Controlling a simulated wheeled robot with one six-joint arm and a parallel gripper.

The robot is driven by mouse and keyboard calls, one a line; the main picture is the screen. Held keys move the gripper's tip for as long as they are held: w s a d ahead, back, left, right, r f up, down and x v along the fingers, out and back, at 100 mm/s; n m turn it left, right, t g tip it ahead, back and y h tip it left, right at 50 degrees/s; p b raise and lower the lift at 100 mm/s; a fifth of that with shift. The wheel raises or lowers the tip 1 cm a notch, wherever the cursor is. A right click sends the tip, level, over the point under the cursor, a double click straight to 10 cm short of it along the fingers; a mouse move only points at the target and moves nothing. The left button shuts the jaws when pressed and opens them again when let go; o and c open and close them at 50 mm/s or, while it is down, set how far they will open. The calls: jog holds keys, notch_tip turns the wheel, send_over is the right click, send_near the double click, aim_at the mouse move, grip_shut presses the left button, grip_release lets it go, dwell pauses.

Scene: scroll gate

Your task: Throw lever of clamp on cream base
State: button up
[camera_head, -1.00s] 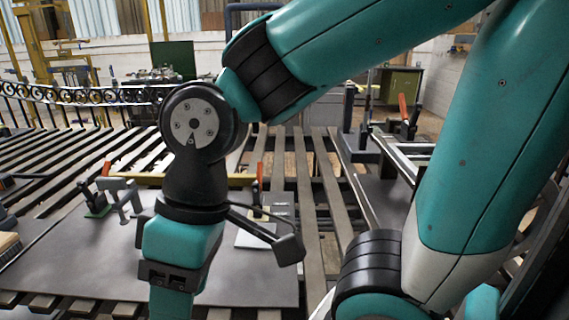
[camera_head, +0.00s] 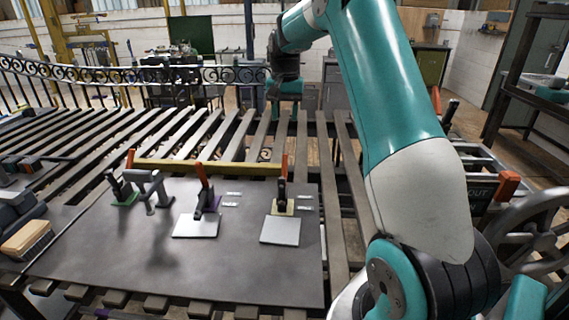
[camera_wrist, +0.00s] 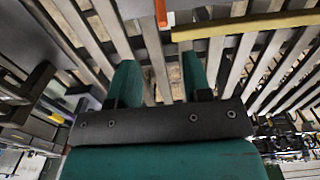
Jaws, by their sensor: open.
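The clamp on the cream base (camera_head: 282,209) stands at the right of the dark plate in the head view. Its orange-red lever handle (camera_head: 284,166) points up, and a pale sheet (camera_head: 280,231) lies in front of it. My gripper (camera_wrist: 161,84) is open and empty in the wrist view, above the slats. An orange handle (camera_wrist: 160,13) shows at the top edge there, beyond the fingertips, beside a yellow bar's end; it looks like the cream-base clamp's lever.
Clamps on a purple base (camera_head: 214,205) and a green base (camera_head: 124,198) stand further left, with a grey bracket (camera_head: 153,188) between them. A yellow bar (camera_head: 225,168) runs behind. A brush (camera_head: 27,240) lies far left. The dark plate's (camera_head: 200,272) front is clear.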

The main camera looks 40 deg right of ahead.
aim_at(285, 162)
notch_tip(285, 162, down, 17)
jog(key=p, duration=0.2)
jog(key=shift+p, duration=0.4)
grip_shut()
